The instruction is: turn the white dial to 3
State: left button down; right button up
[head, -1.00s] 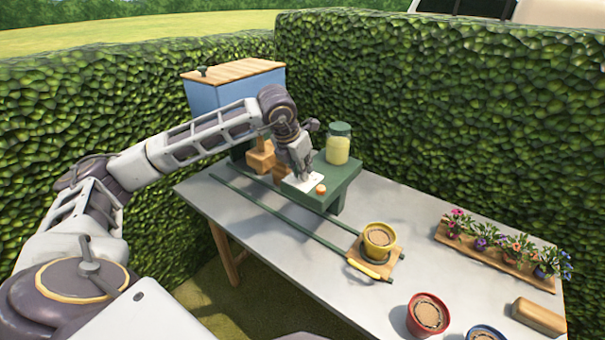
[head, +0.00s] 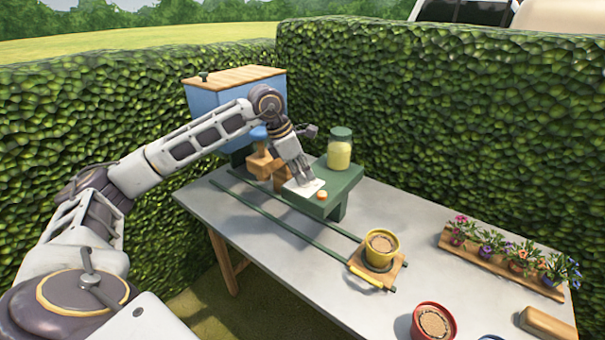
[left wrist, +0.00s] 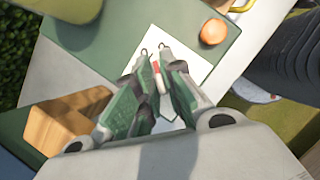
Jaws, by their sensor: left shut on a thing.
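A white plate (head: 303,188) lies on top of the green stand (head: 345,182) on the table; in the left wrist view the plate (left wrist: 197,66) spreads under my fingers. My left gripper (head: 306,181) points down onto it. In the left wrist view the gripper (left wrist: 154,52) is shut on a small white and red piece, the white dial (left wrist: 157,79), between its green fingers. The fingers hide most of the dial. I cannot read any number or where the dial points. My right gripper is not in view.
An orange button (head: 322,195) sits beside the plate. A glass jar (head: 339,152), wooden blocks (head: 262,165) and a blue box (head: 220,97) stand around it. Two green rails lead to a yellow pot (head: 381,248). A red pot (head: 433,322) and a flower tray (head: 490,257) are at the right.

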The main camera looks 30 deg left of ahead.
pick_arm(q)
jog(key=shift+s+d+f+m+g, duration=0.1)
jog(key=shift+f+m+g, duration=0.2)
jog(key=shift+m, duration=0.4)
jog(key=shift+m+h, duration=0.3)
jog(key=shift+m, duration=0.3)
jog(key=shift+m+g+p, duration=0.4)
jog(key=shift+m, duration=0.2)
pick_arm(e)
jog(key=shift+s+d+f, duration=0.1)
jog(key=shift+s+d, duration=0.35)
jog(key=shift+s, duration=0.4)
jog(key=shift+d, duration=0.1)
pick_arm(q)
jog(key=c, duration=1.6)
grip_release()
jog(key=shift+o, duration=0.4)
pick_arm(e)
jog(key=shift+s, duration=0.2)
